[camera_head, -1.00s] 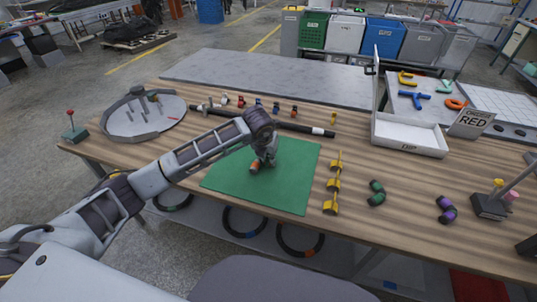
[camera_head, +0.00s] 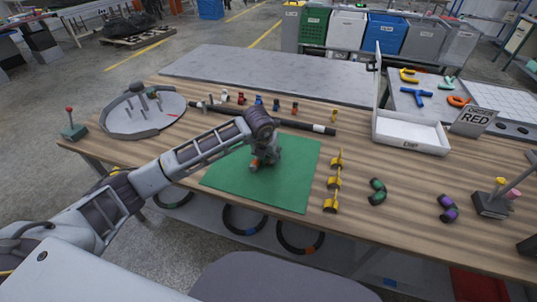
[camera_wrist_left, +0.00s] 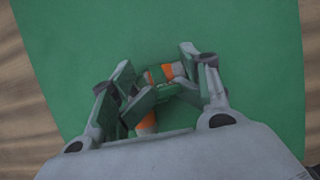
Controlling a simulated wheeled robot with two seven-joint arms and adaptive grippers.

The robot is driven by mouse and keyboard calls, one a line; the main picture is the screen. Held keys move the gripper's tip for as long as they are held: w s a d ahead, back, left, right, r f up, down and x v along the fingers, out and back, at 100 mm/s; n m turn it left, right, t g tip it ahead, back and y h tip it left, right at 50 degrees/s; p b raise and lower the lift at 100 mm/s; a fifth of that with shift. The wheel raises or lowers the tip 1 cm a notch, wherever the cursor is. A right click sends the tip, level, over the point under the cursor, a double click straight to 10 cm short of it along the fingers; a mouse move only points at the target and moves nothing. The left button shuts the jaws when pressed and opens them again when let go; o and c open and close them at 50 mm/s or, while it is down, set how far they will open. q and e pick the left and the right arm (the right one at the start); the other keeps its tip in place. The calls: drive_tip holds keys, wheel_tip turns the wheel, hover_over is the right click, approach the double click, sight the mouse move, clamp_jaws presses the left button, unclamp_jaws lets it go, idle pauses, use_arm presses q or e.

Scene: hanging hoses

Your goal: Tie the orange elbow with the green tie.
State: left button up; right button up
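The orange elbow is dark grey with orange bands; it sits over the green mat (camera_head: 225,181). In the head view my left gripper (camera_head: 262,163) points down at it and hides most of it; an orange end (camera_head: 254,163) shows. In the left wrist view the orange elbow (camera_wrist_left: 147,123) lies between the fingers of my left gripper (camera_wrist_left: 168,85), which look closed around it. A brighter green piece (camera_wrist_left: 174,88), seemingly the green tie, lies across the elbow between the fingers. Whether it is fastened is hidden. My right gripper is not in view.
Yellow fittings (camera_head: 333,183), a green-banded elbow (camera_head: 377,191) and a purple-banded elbow (camera_head: 447,208) lie right of the mat. Small coloured pieces and a dark bar (camera_head: 306,127) lie behind it. A white bin (camera_head: 409,136) and a round grey tray (camera_head: 128,127) flank the table.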

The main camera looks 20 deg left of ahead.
use_arm(q)
drive_tip(key=v, duration=0.7)
drive_tip(key=shift+r, duration=0.35)
drive_tip(key=shift+s, duration=0.15)
